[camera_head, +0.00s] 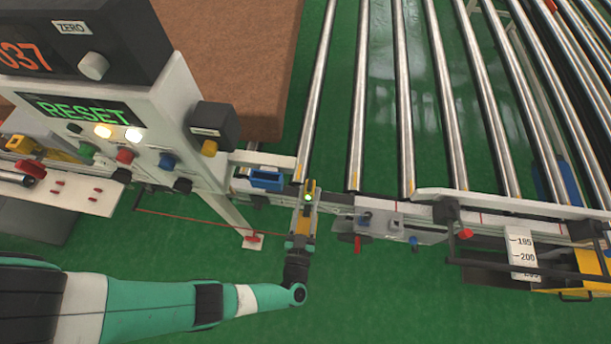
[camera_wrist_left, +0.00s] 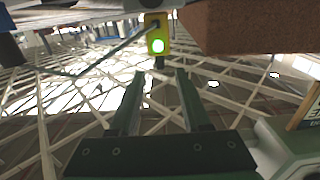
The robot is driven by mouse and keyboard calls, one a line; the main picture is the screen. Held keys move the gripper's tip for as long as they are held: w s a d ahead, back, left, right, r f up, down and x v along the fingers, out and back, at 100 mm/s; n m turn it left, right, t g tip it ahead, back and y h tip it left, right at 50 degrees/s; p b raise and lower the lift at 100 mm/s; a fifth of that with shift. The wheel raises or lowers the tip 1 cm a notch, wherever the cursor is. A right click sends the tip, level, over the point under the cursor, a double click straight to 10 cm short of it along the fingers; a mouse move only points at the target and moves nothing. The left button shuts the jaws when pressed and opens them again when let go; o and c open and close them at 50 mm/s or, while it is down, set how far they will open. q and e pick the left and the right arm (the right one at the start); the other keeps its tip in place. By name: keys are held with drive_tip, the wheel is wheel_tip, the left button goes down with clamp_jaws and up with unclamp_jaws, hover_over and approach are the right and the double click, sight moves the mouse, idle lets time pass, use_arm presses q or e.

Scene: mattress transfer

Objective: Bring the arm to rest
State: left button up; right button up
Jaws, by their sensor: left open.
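My left arm comes in from the left in the head view, and its gripper (camera_head: 301,225) is near the front rail of the roller conveyor. In the left wrist view the two dark fingers (camera_wrist_left: 160,78) are apart, with nothing between them. A small yellow box with a lit green lamp (camera_wrist_left: 157,42) is just beyond the fingertips there. The green lamp (camera_head: 309,197) also shows at the gripper's far end in the head view. Whether the fingers touch the box cannot be told. My right gripper is in neither view.
A control console with a lit RESET display (camera_head: 75,110) stands at the left. A brown block (camera_head: 230,50) lies behind it. The conveyor rollers (camera_head: 400,90) fill the right. A scale marked 195 and 200 (camera_head: 522,250) is at the lower right. Green floor (camera_head: 400,310) is clear in front.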

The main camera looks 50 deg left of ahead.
use_arm(q)
drive_tip(key=shift+s+d, duration=0.2)
drive_tip(key=shift+s, duration=0.1)
idle(0.4)
